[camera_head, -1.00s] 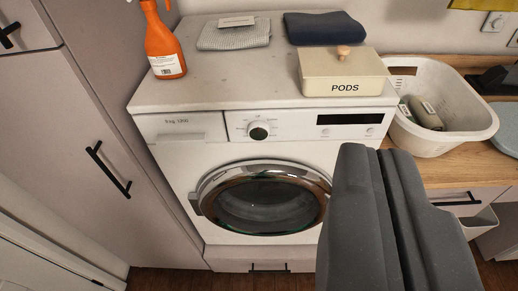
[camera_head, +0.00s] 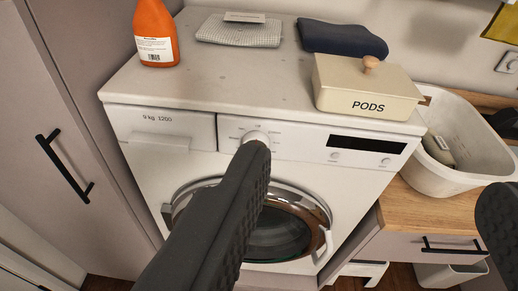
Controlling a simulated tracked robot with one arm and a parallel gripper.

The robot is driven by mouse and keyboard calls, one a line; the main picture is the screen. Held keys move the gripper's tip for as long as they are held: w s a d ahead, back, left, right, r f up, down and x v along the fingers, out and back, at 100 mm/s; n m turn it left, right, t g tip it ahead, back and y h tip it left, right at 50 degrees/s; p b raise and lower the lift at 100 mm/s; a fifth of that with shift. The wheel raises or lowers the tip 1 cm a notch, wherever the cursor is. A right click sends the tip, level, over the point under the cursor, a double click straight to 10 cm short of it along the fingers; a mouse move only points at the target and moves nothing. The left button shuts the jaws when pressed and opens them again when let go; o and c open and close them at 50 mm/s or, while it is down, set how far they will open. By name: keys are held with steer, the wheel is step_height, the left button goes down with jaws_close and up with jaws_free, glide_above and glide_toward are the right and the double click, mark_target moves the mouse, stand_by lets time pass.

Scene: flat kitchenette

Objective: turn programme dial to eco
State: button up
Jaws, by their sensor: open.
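The programme dial (camera_head: 256,136) is a round knob on the front panel of the white washing machine (camera_head: 170,165). Only its pale upper part shows. The tip of one finger of my gripper (camera_head: 376,172) covers its lower part, and I cannot tell whether they touch. My gripper is open and empty. One dark finger reaches up to the dial and the other is at the right edge of the view. Small marks surround the dial, too small to read; its pointer setting cannot be told.
A dark display (camera_head: 366,145) is right of the dial. On top of the machine stand an orange bottle (camera_head: 155,30), a PODS box (camera_head: 365,88), a grey cloth (camera_head: 240,32) and a navy cloth (camera_head: 343,40). A white basket (camera_head: 455,178) is on the wooden counter at right.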

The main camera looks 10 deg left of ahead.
steer(key=w+a+f+n+t+y+b, duration=0.1)
steer(key=w+a+f+n+b, duration=0.2)
steer(key=f, duration=0.6)
steer(key=w+a+f+n+b, duration=0.1)
steer(key=w+a+f, duration=0.3)
steer(key=f, duration=0.5)
steer(key=w+a+f+n+t+y+b, duration=0.1)
steer(key=w+a+f+n, duration=0.1)
steer(key=w+f, duration=0.45)
steer(key=w+a+f+b, duration=0.1)
steer(key=w+f+b, duration=0.1)
steer(key=w, duration=0.9)
steer(key=shift+w+a+b, duration=0.15)
steer(key=shift+w+b, duration=0.25)
steer(key=shift+b, duration=0.35)
steer(key=c, duration=1)
